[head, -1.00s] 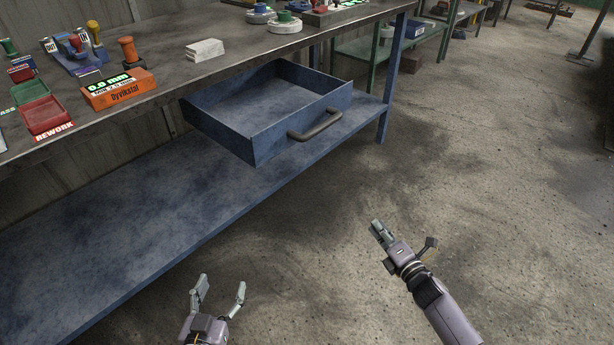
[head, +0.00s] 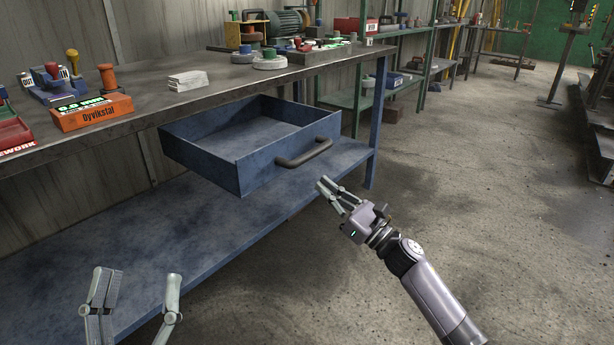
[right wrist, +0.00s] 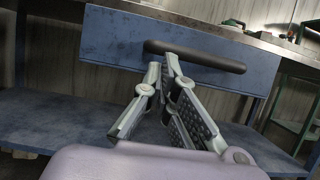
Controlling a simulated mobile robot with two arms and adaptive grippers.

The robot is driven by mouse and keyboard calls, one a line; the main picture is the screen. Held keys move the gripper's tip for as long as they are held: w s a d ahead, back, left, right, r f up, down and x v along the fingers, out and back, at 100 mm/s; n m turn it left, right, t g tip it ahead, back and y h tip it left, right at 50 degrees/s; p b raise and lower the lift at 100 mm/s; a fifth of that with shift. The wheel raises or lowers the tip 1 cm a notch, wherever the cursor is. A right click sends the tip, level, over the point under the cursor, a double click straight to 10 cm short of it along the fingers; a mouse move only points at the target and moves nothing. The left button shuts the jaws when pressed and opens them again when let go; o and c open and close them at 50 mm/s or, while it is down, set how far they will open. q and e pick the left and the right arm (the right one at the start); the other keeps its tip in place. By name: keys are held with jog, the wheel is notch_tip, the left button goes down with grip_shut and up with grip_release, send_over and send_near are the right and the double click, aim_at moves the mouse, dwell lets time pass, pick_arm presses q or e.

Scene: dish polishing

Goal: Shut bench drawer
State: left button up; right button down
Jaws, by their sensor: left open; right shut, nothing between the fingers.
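The blue bench drawer (head: 217,167) is pulled out from under the bench top and empty in the head view. Its dark bar handle (head: 304,153) is on the front panel. My right gripper (head: 325,185) is shut and empty, just in front of and below the handle. In the right wrist view its fingertips (right wrist: 168,62) overlap the handle (right wrist: 200,56) and the drawer front (right wrist: 115,46); I cannot tell whether they touch. My left gripper (head: 138,275) is open and empty at the lower left, in front of the lower shelf.
The bench top (head: 215,85) carries an orange box (head: 92,112), white blocks (head: 188,79), stamps and round fixtures. The blue lower shelf (head: 130,235) is bare below the drawer. A blue bench leg (head: 377,125) stands right of the drawer. The concrete floor (head: 480,200) at right is open.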

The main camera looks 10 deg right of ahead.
pick_arm(q)
jog(key=shift+s+a+r+t+h+b, duration=0.1)
jog(key=shift+s+r+t+h+b, duration=0.3)
jog(key=shift+s+r+t, duration=0.7)
pick_arm(e)
jog(key=x, duration=0.6)
pick_arm(q)
jog(key=shift+s+r, duration=0.1)
jog(key=shift+r, duration=0.1)
